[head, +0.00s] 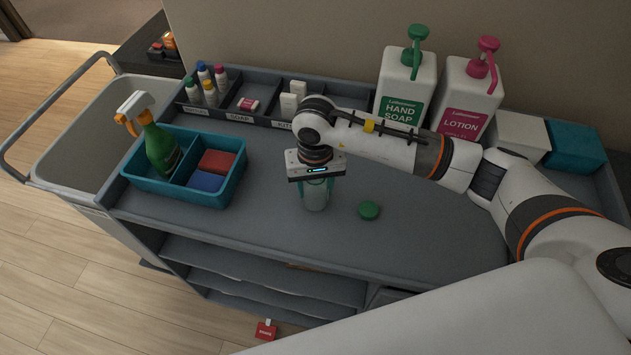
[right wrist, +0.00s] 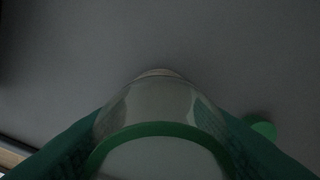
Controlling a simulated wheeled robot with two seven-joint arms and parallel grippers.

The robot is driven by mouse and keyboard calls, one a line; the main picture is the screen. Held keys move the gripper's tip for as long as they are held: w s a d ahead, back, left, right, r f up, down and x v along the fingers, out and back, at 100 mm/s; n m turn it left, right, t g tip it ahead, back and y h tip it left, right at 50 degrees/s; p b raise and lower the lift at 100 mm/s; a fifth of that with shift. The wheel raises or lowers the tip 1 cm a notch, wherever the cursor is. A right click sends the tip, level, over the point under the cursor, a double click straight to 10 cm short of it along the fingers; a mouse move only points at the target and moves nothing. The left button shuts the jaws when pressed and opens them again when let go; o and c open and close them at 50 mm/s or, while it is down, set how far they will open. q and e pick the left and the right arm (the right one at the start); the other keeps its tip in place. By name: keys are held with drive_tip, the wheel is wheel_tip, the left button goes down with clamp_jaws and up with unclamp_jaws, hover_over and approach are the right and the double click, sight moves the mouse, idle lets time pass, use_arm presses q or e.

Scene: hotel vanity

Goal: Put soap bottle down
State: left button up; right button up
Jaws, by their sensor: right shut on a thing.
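The soap bottle (head: 315,196) is a small clear bottle with a green ring at its neck. It stands upright on or just above the grey cart top in the head view; I cannot tell if its base touches. My right gripper (head: 317,181) is shut on it from above. In the right wrist view the bottle (right wrist: 158,105) sits between the green finger pads, its open rim towards the camera. A round green cap (head: 369,210) lies on the cart top to the right of the bottle, and it also shows in the right wrist view (right wrist: 264,130). My left gripper is not in view.
A teal caddy (head: 235,190) with a spray bottle (head: 160,145) and sponges stands at left. Hand soap (head: 402,90) and lotion (head: 466,98) pump bottles and a divided tray (head: 262,119) line the back. The cart top (head: 420,240) in front is clear.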

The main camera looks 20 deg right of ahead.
drive_tip(key=shift+f+b, duration=0.2)
drive_tip(key=shift+b, duration=0.1)
drive_tip(key=o, duration=1)
drive_tip(key=shift+r, duration=0.1)
drive_tip(key=shift+c, duration=0.2)
